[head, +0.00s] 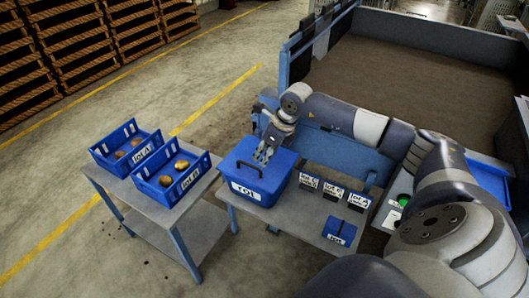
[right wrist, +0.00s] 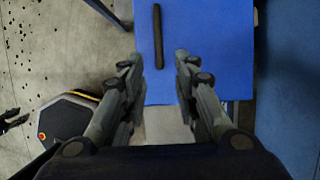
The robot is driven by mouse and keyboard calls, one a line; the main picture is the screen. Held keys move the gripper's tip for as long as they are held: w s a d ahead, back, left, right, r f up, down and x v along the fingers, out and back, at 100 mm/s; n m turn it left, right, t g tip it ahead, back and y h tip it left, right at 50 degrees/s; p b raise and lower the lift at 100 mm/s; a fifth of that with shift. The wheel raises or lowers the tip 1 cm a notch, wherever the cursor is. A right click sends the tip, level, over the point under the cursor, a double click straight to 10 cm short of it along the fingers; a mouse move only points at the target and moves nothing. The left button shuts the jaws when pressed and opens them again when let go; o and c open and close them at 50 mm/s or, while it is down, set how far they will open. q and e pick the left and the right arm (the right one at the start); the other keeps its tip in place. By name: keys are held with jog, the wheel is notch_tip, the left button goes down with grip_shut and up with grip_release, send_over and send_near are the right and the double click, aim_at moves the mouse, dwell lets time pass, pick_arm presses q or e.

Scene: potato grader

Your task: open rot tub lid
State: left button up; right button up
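The blue rot tub (head: 246,191) stands on a grey table in the head view, with a white label reading ROT on its front. Its blue lid (head: 276,161) lies on top and looks closed. In the right wrist view the lid (right wrist: 205,50) is a flat blue panel with a dark bar handle (right wrist: 158,35). My right gripper (head: 263,158) is over the lid, fingers pointing down. In the right wrist view the gripper (right wrist: 159,60) is open, with the handle showing in the gap between its fingertips and beyond them. Contact cannot be told. My left gripper is out of view.
Blue crates labelled LOT A (head: 112,160) and LOT B (head: 160,193) hold potatoes on a side table. Small lot signs (head: 333,192) and a small blue box (head: 338,231) stand right of the tub. A large soil-filled bin (head: 405,80) is behind.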

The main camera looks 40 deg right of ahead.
aim_at(256, 168)
jog(key=b+x, duration=0.2)
jog(key=x, duration=0.1)
jog(key=shift+w+a+f, duration=0.1)
jog(key=shift+w+f, duration=0.05)
jog(key=shift+f, duration=0.2)
jog(key=b+x, duration=0.1)
jog(key=x, duration=0.1)
jog(key=shift+w+f+b, duration=0.1)
jog(key=shift+f+b, duration=0.2)
jog(key=shift+b, duration=0.1)
pick_arm(q)
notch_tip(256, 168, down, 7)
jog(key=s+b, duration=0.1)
jog(key=b, duration=0.1)
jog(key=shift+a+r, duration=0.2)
pick_arm(e)
jog(key=shift+x, duration=1.45)
jog(key=shift+a, duration=0.1)
jog(key=shift+c, duration=0.5)
grip_shut()
